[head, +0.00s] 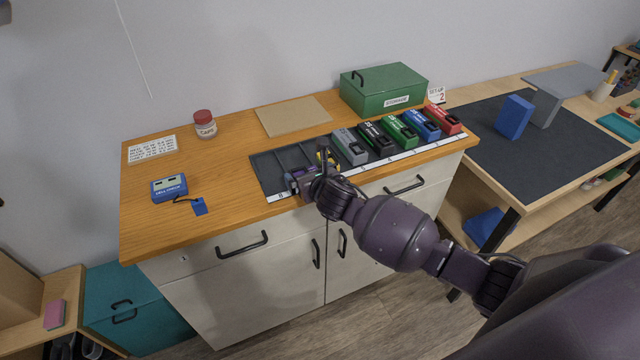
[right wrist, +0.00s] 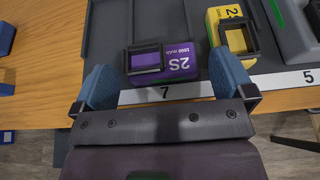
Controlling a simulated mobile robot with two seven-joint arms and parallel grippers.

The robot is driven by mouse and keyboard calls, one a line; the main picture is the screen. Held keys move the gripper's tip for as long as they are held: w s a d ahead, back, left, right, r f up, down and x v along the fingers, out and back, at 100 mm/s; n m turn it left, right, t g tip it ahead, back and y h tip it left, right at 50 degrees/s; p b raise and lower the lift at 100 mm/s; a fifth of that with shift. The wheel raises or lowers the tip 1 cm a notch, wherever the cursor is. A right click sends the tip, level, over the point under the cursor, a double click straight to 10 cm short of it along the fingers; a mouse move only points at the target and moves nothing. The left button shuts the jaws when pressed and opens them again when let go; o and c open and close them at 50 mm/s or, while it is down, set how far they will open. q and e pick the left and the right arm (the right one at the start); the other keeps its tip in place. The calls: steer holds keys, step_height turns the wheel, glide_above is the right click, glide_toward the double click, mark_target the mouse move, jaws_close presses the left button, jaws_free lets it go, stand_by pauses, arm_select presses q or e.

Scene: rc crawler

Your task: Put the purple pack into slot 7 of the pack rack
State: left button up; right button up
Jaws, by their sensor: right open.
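The purple pack (right wrist: 178,68), marked 2S with a black handle, lies on the pack rack (head: 262,168) just behind the label 7 (right wrist: 165,93) in the right wrist view. It looks lined up with slot 7; whether it is fully seated I cannot tell. My right gripper (right wrist: 165,76) is open, its blue fingers to either side of the pack and apart from it. In the head view the purple pack (head: 296,176) is partly hidden by my right gripper (head: 312,178). My left gripper is out of view.
A yellow pack (right wrist: 238,38) is right beside the purple one, near the right finger. Grey (head: 350,146), black, green, blue and red packs fill slots farther right. A blue cell checker (head: 169,188) stands left on the wooden counter. A green storage box (head: 384,92) is behind.

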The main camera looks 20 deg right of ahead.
steer(key=v, duration=1)
steer(key=shift+s+r+p, duration=0.2)
steer(key=shift+s+p, duration=0.05)
steer(key=shift+p, duration=0.1)
steer(key=s+d+f+m, duration=0.2)
steer(key=s+f+m, duration=0.2)
steer(key=s+m, duration=0.3)
steer(key=s+d+f+m+g, duration=0.1)
steer(key=s+f+m, duration=0.4)
steer(key=m, duration=1.1)
steer(key=s+d+f+m+g, duration=0.1)
steer(key=s+f+m, duration=0.3)
steer(key=s+m, duration=0.6)
steer(key=shift+d+f+m+h, duration=0.2)
steer(key=shift+d+m+h, duration=0.1)
steer(key=shift+d+m, duration=0.8)
steer(key=shift+a, duration=0.2)
